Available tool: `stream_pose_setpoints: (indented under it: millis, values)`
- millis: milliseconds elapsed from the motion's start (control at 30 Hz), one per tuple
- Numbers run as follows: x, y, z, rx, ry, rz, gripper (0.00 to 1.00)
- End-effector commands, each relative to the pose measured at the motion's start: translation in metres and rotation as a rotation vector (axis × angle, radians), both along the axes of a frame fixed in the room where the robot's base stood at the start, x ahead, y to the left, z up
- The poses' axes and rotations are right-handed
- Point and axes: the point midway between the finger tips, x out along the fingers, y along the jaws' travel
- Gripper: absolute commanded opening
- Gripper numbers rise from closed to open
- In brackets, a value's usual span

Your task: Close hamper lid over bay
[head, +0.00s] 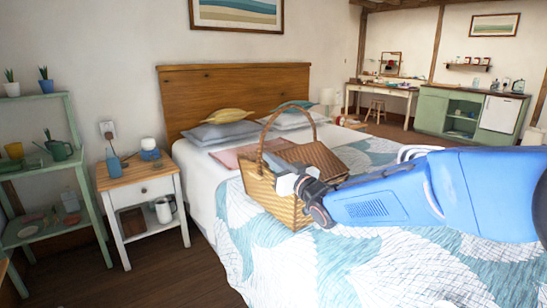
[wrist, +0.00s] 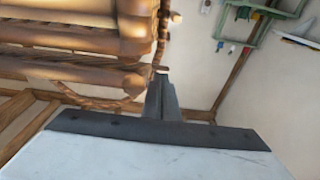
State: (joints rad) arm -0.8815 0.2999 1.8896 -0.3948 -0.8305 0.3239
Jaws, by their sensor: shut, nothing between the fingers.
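The hamper (head: 262,198) is a woven tan wicker basket with a tall arched handle (head: 268,127). It stands on the bed in the head view. A brown wicker lid panel (head: 314,157) shows at its right side, tilted; my gripper and arm partly cover the hamper, and I cannot see into the bay. My gripper (head: 285,182) is shut and empty, at the hamper's front right side. In the wrist view the shut fingers (wrist: 162,82) point towards thick wicker bands (wrist: 75,35) at upper left. I cannot tell whether they touch.
The bed's patterned quilt (head: 370,262) has free room in front of the hamper. Pillows (head: 218,134) lie behind it. A nightstand (head: 138,192) with a blue bottle and a green shelf unit (head: 88,187) stand to the left.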

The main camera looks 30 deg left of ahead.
Motion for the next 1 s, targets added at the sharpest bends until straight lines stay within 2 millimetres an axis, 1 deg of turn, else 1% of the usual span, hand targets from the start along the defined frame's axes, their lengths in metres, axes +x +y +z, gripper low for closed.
stream_pose_setpoints:
  millis: [367,567,633,700,1000]
  values:
    - [0.0,0.001,-0.002,-0.015,0.005,0.002,0.0]
    - [0.003,0.008,-0.012,-0.098,0.04,0.002,0.0]
    - [0.005,0.012,-0.022,-0.12,0.05,0.001,0.0]
    - [0.006,0.014,-0.027,-0.117,0.049,0.001,0.0]
    - [0.006,0.015,-0.027,-0.115,0.047,0.0,0.0]
